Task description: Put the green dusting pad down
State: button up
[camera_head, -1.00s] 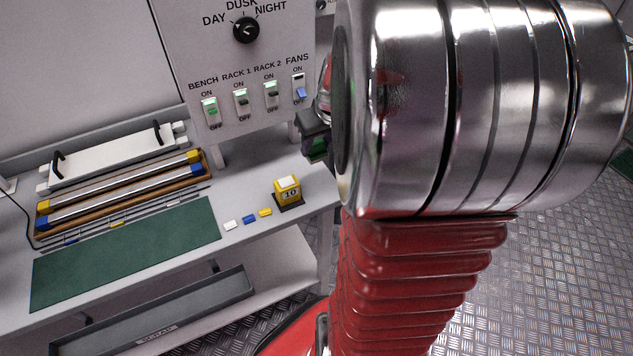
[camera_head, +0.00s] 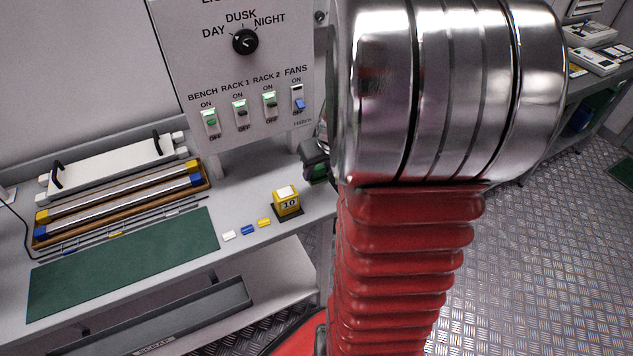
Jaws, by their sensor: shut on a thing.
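My gripper (camera_head: 314,150) shows only in part at the left edge of my large metal arm joint, just right of the switch panel. It is shut on a small dark green piece, the dusting pad (camera_head: 318,173), of which only a little shows. The pad is by the right end of the bench; I cannot tell its height above the bench or whether it touches anything. The rest of the gripper and the pad are hidden behind my arm.
The bench (camera_head: 240,197) carries a flat green mat (camera_head: 125,262), a yellow block marked 10 (camera_head: 287,204), small coloured clips (camera_head: 248,230) and a wooden tray of tubes (camera_head: 205,187). The switch panel (camera_head: 235,85) stands behind. A grey scrap trough (camera_head: 185,312) lies below.

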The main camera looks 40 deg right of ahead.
aim_at(320, 179)
jog(key=shift+s+f, duration=0.1)
jog(key=shift+f, duration=2.2)
jog(key=o, duration=1)
jog(key=shift+f, duration=0.2)
jog(key=v, duration=1.3)
jog(key=shift+a+r, duration=0.2)
jog(key=shift+r, duration=0.2)
